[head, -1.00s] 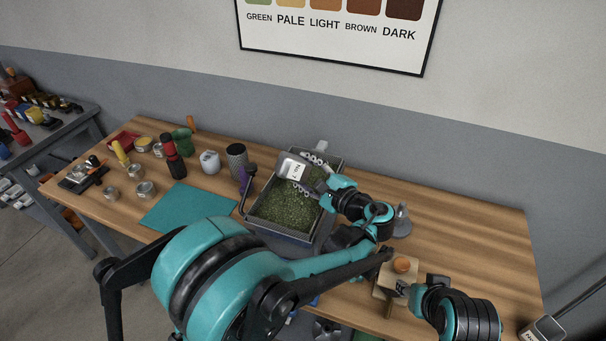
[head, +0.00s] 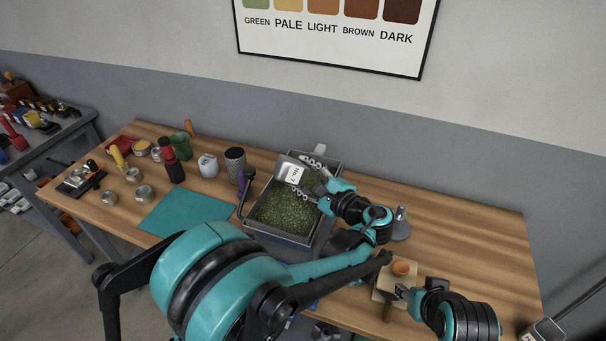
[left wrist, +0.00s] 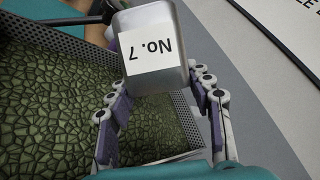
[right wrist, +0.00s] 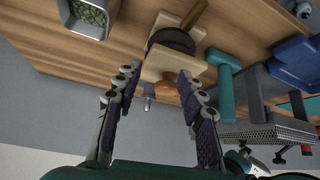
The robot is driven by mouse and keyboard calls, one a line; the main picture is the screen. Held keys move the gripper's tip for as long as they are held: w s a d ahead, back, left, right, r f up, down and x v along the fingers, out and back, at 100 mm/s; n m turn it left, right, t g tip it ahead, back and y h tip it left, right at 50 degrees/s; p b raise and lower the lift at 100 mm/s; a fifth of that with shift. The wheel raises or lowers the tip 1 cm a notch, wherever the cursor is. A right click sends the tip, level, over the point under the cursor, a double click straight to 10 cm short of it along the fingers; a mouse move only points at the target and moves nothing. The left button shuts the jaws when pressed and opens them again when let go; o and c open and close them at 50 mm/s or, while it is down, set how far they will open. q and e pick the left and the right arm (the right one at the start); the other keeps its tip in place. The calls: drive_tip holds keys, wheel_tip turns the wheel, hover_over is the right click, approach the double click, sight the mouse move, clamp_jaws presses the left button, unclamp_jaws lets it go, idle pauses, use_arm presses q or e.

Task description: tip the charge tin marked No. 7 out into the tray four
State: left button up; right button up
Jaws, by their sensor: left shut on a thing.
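A grey metal tin with a white "No. 7" label (head: 292,173) is held over the far part of a grey tray of green beans (head: 250,226). My left gripper (head: 314,178) is shut on the tin. In the left wrist view, the tin (left wrist: 172,78) sits between the fingers with its label upside down, and the tray's perforated rim (left wrist: 195,138) is just below. The tin's mouth and contents are hidden; no falling beans are visible. No number shows on the tray. My right gripper (right wrist: 157,76) is open near a wooden block with an orange-brown knob (right wrist: 166,87).
A teal mat (head: 187,209) lies bare. Small round tins (head: 144,193) and tools crowd the left end. A bean-filled metal container (right wrist: 84,32) shows in the right wrist view. The table's back right is clear.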

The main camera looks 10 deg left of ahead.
sight(308, 168)
use_arm(q)
drive_tip(key=shift+r, duration=0.1)
idle(0.3)
drive_tip(key=shift+r+p, duration=1.15)
drive_tip(key=shift+r, duration=0.3)
